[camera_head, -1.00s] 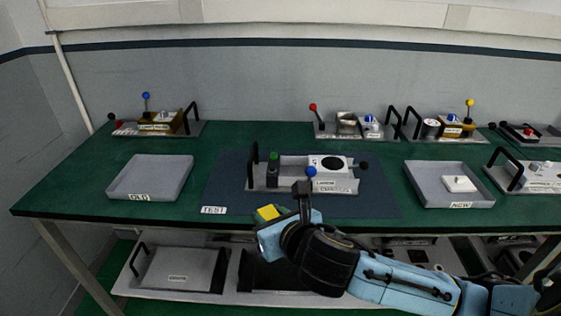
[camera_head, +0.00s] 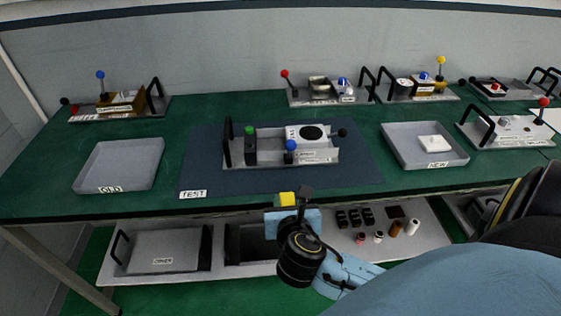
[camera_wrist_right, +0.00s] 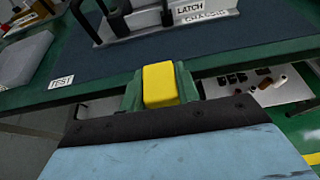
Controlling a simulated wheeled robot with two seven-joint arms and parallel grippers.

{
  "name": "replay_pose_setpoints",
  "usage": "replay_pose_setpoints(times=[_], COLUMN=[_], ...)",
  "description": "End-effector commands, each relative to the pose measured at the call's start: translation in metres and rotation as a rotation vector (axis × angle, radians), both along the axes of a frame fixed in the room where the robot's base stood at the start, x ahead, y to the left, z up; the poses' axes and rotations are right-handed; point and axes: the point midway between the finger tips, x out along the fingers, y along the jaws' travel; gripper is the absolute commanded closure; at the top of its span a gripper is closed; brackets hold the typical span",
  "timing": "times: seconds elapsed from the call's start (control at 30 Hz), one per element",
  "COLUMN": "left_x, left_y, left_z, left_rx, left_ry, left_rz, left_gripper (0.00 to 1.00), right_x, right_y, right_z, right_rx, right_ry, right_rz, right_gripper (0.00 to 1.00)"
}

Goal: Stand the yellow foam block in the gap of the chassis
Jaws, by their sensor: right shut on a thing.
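The yellow foam block (camera_head: 287,199) is held in my right gripper (camera_head: 293,203), in front of the table's front edge. In the right wrist view the block (camera_wrist_right: 160,85) sits between the green fingers of the right gripper (camera_wrist_right: 160,88), which is shut on it. The chassis (camera_head: 270,162) is a grey tray on the dark test mat, beyond the gripper and apart from it. It carries a black and green post, a blue-knobbed lever and a white part with a black disc. Part of the chassis (camera_wrist_right: 150,25) shows at the top of the wrist view. My left gripper is not in view.
The OLD tray (camera_head: 85,180) at left is empty. The NEW tray (camera_head: 460,157) at right holds a white block. Several other units stand along the table's back and right. A lower shelf (camera_head: 345,247) with small parts lies under the table edge (camera_head: 130,212).

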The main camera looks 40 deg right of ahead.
Motion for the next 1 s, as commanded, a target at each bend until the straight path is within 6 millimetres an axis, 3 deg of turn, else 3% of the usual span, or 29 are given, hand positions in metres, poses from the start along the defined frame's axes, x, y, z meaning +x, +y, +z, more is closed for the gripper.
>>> replay_pose_setpoints(times=[0.1,0.3,0.73,1.0], left_x=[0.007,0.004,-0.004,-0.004], left_y=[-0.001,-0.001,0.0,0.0], left_z=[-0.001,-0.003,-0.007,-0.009], left_rx=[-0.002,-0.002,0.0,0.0], left_ry=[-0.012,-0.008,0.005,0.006], left_rz=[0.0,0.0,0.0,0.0], left_gripper=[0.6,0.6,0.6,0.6], right_x=[0.03,0.065,0.108,0.107], right_y=[-0.018,-0.039,-0.066,-0.065], right_z=[0.001,0.0,0.0,-0.006], right_rx=[-0.003,0.0,0.0,0.0], right_ry=[-0.003,-0.001,0.0,0.001], right_rz=[-0.002,0.001,0.001,0.004], right_gripper=[0.89,0.89,0.89,0.89])
